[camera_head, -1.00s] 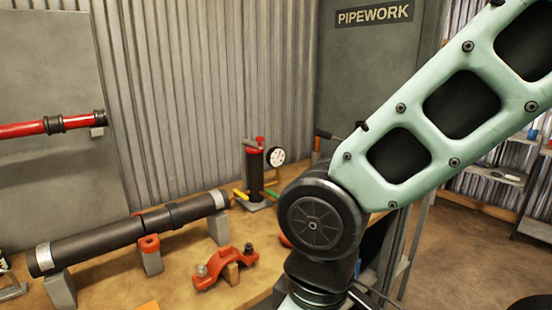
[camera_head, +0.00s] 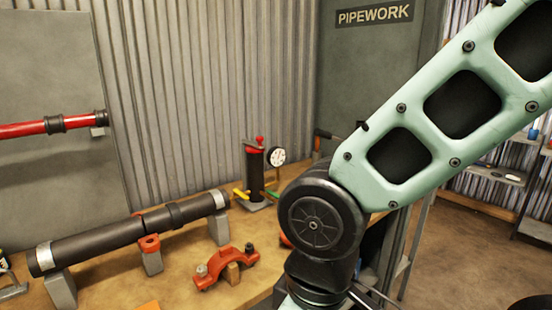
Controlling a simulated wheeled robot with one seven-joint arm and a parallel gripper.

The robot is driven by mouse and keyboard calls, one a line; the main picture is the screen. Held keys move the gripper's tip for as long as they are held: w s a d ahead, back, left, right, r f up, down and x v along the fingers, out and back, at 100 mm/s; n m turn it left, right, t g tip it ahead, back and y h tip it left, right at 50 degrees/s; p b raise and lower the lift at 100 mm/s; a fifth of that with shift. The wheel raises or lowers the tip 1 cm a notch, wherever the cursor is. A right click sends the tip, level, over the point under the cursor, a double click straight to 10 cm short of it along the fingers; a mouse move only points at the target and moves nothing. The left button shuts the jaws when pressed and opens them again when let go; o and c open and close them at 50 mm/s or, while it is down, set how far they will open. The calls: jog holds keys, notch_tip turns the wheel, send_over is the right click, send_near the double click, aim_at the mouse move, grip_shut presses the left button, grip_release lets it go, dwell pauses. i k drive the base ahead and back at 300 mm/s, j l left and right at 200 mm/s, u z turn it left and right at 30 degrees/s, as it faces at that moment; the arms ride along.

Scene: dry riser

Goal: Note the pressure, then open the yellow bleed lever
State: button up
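A black and red hand pump (camera_head: 255,172) stands upright at the back of the wooden bench. A round white pressure gauge (camera_head: 276,156) is fixed at its right side; its needle is too small to read. A small yellow lever (camera_head: 239,194) sticks out at the left of the pump's foot, and a green lever (camera_head: 271,194) at the right. I cannot tell whether the yellow lever is open or closed. My arm comes down from the upper right, in front of the bench. My gripper is below the picture's lower edge or hidden, and I see no fingers.
A black pipe (camera_head: 135,232) lies on grey blocks along the bench (camera_head: 190,270). A red clamp (camera_head: 226,269) lies in front of it. A red pipe (camera_head: 30,128) runs along the left wall. Bare bench shows between clamp and pump.

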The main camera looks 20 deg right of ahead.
aim_at(236, 192)
jog(key=i+j+u, duration=0.15)
jog(key=i+j, duration=0.25)
jog(key=i+j+u, duration=0.15)
jog(key=i+j, duration=0.2)
jog(key=i, duration=0.3)
